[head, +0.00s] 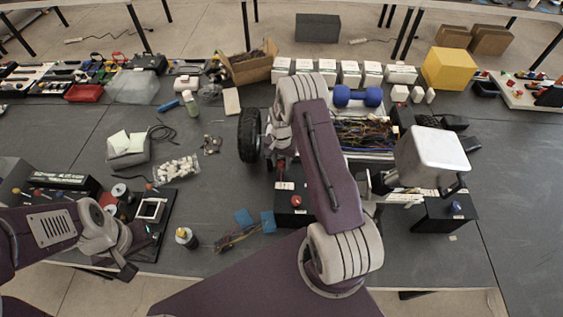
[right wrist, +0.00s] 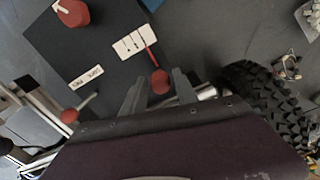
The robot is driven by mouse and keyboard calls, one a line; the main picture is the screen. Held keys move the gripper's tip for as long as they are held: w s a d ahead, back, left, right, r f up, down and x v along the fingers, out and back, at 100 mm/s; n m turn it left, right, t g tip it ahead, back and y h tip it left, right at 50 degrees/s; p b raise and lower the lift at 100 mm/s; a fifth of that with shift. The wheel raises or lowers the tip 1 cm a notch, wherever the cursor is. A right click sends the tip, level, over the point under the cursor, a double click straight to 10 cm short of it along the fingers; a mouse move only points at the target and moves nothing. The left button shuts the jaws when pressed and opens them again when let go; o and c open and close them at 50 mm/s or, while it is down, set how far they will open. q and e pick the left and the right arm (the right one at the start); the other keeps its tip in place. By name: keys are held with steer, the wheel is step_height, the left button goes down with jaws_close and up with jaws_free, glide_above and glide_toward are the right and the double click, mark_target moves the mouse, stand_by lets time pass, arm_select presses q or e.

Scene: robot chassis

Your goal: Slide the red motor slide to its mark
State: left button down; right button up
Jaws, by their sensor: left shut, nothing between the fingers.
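The red motor slide (right wrist: 160,83) shows in the right wrist view as a round red knob with a thin red pointer reaching onto a white marked plate (right wrist: 134,45). It also shows in the head view (head: 281,163), partly beside my right arm. My right gripper (right wrist: 158,84) is open, with one finger on each side of the red knob; gaps seem to remain, and contact cannot be told. My right gripper is hidden behind its arm in the head view. My left gripper (head: 126,270) is shut and empty at the lower left.
A black treaded wheel (right wrist: 268,108) stands close to the right gripper. A red-tipped lever (right wrist: 70,116) is at the left. A black box with a blue knob (head: 456,206) stands to the right.

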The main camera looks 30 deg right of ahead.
jaws_close()
stand_by(1.2)
